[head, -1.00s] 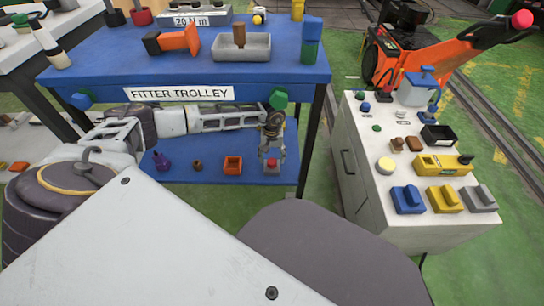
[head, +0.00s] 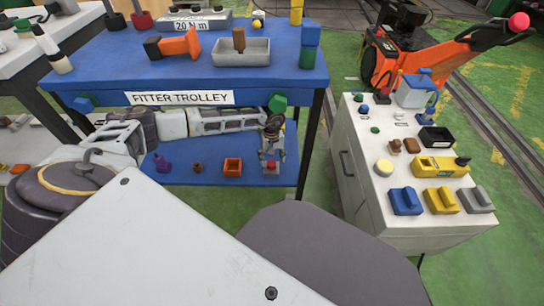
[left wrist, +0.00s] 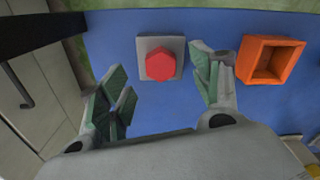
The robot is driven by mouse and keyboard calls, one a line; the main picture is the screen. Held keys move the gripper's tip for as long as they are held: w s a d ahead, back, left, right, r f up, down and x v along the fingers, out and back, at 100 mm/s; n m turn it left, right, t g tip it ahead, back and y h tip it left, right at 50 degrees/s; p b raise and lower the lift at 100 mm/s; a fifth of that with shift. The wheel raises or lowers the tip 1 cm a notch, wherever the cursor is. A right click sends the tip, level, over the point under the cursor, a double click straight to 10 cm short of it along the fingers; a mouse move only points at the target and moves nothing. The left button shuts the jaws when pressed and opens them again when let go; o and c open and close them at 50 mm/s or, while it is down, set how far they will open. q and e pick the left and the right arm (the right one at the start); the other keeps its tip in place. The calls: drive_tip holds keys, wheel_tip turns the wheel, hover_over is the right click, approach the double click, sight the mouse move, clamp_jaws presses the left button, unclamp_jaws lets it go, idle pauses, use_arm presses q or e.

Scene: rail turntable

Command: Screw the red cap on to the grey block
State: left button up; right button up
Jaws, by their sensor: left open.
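The red cap (left wrist: 160,66) is six-sided and sits on top of the grey block (left wrist: 145,43) on the blue lower shelf of the trolley. I cannot tell how tightly it is seated. In the head view the red cap (head: 271,166) and grey block (head: 271,173) show small, just below my left gripper (head: 271,155). In the left wrist view my left gripper (left wrist: 164,98) is open and empty, its two fingers spread wide. The cap lies between and beyond the fingertips, not touched. My right gripper is not in view.
An orange open box (left wrist: 269,60) stands beside the block on the lower shelf (head: 215,177). A purple piece (head: 162,163) and a small brown piece (head: 197,167) stand farther left. The trolley's blue top (head: 120,68) overhangs the shelf. A white cabinet (head: 350,175) stands to the right.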

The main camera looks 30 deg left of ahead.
use_arm(q)
drive_tip(key=shift+n+p, duration=0.45)
drive_tip(key=shift+n, duration=0.95)
drive_tip(key=shift+w+d+n+p, duration=0.1)
drive_tip(key=shift+n+p, duration=0.5)
drive_tip(key=shift+n, duration=0.9)
drive_tip(key=shift+w+n+p, duration=0.1)
drive_tip(key=shift+n+p, duration=0.5)
drive_tip(key=shift+n, duration=1)
